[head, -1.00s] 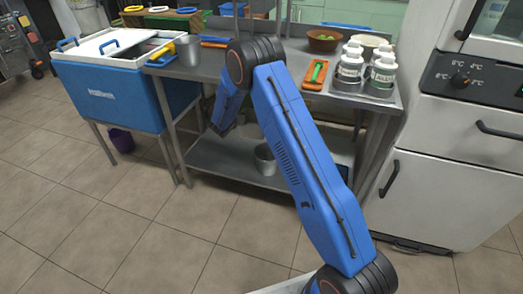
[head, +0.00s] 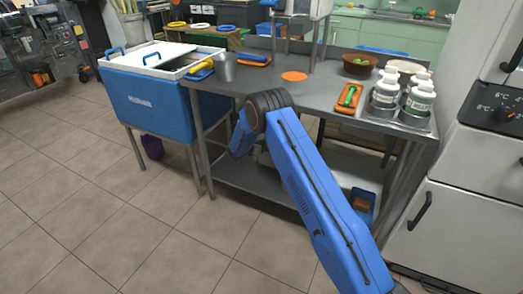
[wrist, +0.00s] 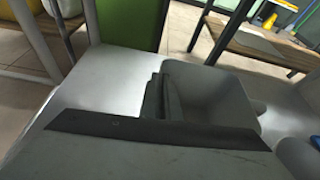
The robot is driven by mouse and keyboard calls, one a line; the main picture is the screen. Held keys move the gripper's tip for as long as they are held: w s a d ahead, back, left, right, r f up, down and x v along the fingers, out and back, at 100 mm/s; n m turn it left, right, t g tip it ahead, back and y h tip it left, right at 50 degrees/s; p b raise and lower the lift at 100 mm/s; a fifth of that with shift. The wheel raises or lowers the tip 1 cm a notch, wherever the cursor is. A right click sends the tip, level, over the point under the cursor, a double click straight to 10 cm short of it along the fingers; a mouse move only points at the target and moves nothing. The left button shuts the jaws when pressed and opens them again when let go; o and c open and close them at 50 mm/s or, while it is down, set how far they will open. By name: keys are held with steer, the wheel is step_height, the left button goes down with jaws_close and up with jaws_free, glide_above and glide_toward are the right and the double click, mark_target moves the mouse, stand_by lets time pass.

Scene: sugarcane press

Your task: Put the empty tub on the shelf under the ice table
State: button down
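In the wrist view a plain grey tub (wrist: 215,92) with an empty-looking inside lies just beyond my gripper (wrist: 166,98). The dark fingers are close together at the tub's near left wall and appear shut on it. My gripper is hidden in the head view, behind my bent blue arm at the steel table's front. A pale shape (head: 262,156) shows beside the arm above the lower shelf (head: 228,178); I cannot tell if it is the tub. A blue cooler (head: 155,105) with a white lid stands on a metal stand at left.
The steel table (head: 262,82) carries a metal cup (head: 226,67), white bottles (head: 418,97), a brown bowl (head: 360,64) and an orange disc (head: 295,76). A blue box (head: 363,203) is on its lower shelf. A purple bucket (head: 152,147) is under the cooler. The front floor is clear.

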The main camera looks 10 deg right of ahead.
steer(key=shift+f, duration=1.85)
steer(key=c, duration=2)
jaws_free()
steer(key=shift+r, duration=0.2)
steer(key=v, duration=1.2)
steer(key=shift+f, duration=0.1)
